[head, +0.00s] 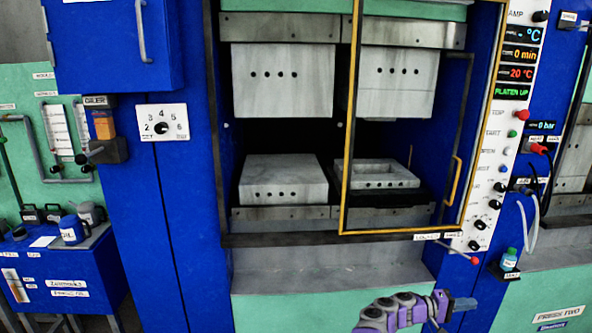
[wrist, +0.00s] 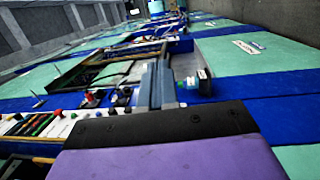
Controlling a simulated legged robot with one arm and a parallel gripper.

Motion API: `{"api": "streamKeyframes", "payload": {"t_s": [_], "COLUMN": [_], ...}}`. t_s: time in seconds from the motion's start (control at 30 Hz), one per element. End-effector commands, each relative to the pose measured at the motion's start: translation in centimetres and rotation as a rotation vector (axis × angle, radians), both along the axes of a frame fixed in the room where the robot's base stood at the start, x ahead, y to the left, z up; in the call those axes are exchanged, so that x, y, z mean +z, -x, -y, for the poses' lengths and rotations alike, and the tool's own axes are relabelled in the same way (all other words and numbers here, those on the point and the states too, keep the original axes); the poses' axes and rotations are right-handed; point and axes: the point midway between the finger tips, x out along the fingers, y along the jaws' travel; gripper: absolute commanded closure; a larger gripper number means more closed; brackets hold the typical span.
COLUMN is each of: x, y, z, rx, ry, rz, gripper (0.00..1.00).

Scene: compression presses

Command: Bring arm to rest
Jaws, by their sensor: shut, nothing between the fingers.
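My arm, with purple and grey links, reaches in from the bottom of the head view. The wrist view looks along the machines at a steep tilt.
The press (head: 283,80) stands open behind a yellow-framed guard (head: 347,130), its upper and lower blocks apart. A control panel (head: 500,150) with knobs and displays stands at its right. A small bottle (head: 509,259) sits on a ledge. A blue cabinet (head: 75,285) carries jugs at left.

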Motion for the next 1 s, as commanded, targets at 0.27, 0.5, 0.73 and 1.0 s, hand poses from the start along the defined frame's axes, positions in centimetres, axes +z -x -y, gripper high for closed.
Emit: {"api": "streamKeyframes", "payload": {"t_s": [0.27,0.5,0.73,1.0], "x": [-2.2,-4.1,-7.0,-8.9], "y": [0.3,0.3,0.1,-0.6], "z": [0.1,-1.9,-4.4,-11.3], "rx": [-0.023,-0.041,-0.059,-0.056], "ry": [-0.105,-0.225,-0.423,-0.737], "rz": [0.01,0.022,0.037,0.049], "gripper": [1.0,1.0,1.0,1.0]}}
